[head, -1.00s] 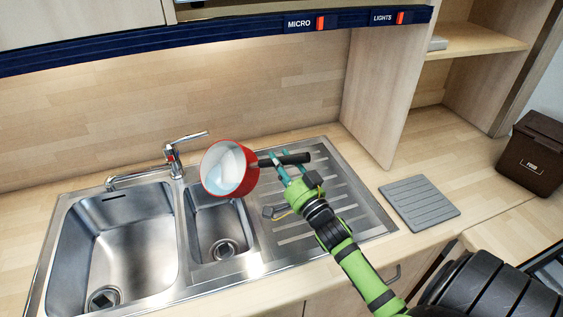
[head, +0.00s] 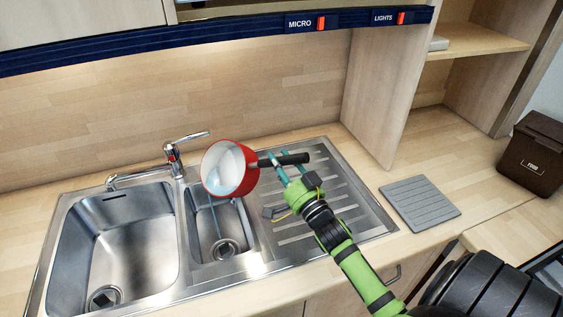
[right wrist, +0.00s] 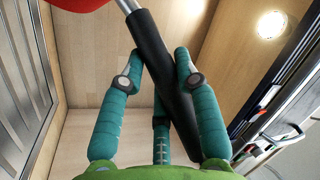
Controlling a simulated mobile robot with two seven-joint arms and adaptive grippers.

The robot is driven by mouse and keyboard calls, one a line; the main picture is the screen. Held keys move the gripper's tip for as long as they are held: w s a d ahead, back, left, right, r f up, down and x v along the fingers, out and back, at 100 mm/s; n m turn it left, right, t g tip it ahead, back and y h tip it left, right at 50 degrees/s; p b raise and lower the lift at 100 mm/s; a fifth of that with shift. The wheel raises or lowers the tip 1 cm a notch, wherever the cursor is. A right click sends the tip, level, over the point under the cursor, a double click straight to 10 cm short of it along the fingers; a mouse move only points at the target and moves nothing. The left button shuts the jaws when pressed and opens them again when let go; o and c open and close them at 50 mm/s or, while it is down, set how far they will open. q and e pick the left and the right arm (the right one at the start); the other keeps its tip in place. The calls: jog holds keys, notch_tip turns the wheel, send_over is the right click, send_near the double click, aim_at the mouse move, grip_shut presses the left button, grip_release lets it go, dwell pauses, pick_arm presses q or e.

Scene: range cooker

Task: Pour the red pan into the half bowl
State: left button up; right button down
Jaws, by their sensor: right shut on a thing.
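The red pan (head: 249,178) is tilted on its side above the small half bowl (head: 208,222) of the sink, its pale inside facing left and toward me. A thin bluish stream (head: 215,218) runs from its lower lip down into the half bowl, near the drain. My right gripper (head: 279,160) is shut on the pan's black handle (head: 294,159), right of the pan and above the drainer. In the right wrist view the teal fingers close around the black handle (right wrist: 150,50), and a bit of the red pan (right wrist: 80,4) shows at the top. My left gripper is not in view.
The large sink bowl (head: 150,235) lies left of the half bowl. The tap (head: 172,155) stands behind them, left of the pan. The ridged drainer (head: 352,205) is below my right gripper. A grey mat (head: 420,203) and a brown bin (head: 533,160) are to the right.

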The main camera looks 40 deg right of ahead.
jog(key=shift+s+a+r+n, duration=0.1)
jog(key=shift+a+r+n, duration=0.3)
jog(key=shift+r, duration=0.1)
jog(key=shift+s+a+r+n+t, duration=0.1)
jog(key=shift+a+r+n+t, duration=0.05)
jog(key=shift+a+n+t, duration=0.2)
dwell(1.0)
jog(key=shift+s+a+r+n+y, duration=0.15)
jog(key=shift+a+n+y, duration=0.2)
jog(key=shift+n, duration=0.2)
jog(key=shift+a+r, duration=0.1)
jog(key=shift+a, duration=0.05)
dwell(0.9)
jog(key=shift+s+a+n, duration=0.1)
jog(key=shift+a+n, duration=0.15)
jog(key=shift+n, duration=0.15)
jog(key=shift+s+a+r+n+t+y, duration=0.15)
jog(key=shift+a+n+t+y, duration=0.1)
jog(key=shift+a+n+y, duration=0.3)
jog(key=shift+n, duration=0.25)
dwell(0.6)
jog(key=shift+s+a+b, duration=0.1)
jog(key=shift+a+b, duration=0.2)
jog(key=shift+s+a+n+y, duration=0.15)
jog(key=shift+a+n+y, duration=0.35)
jog(key=shift+n, duration=0.4)
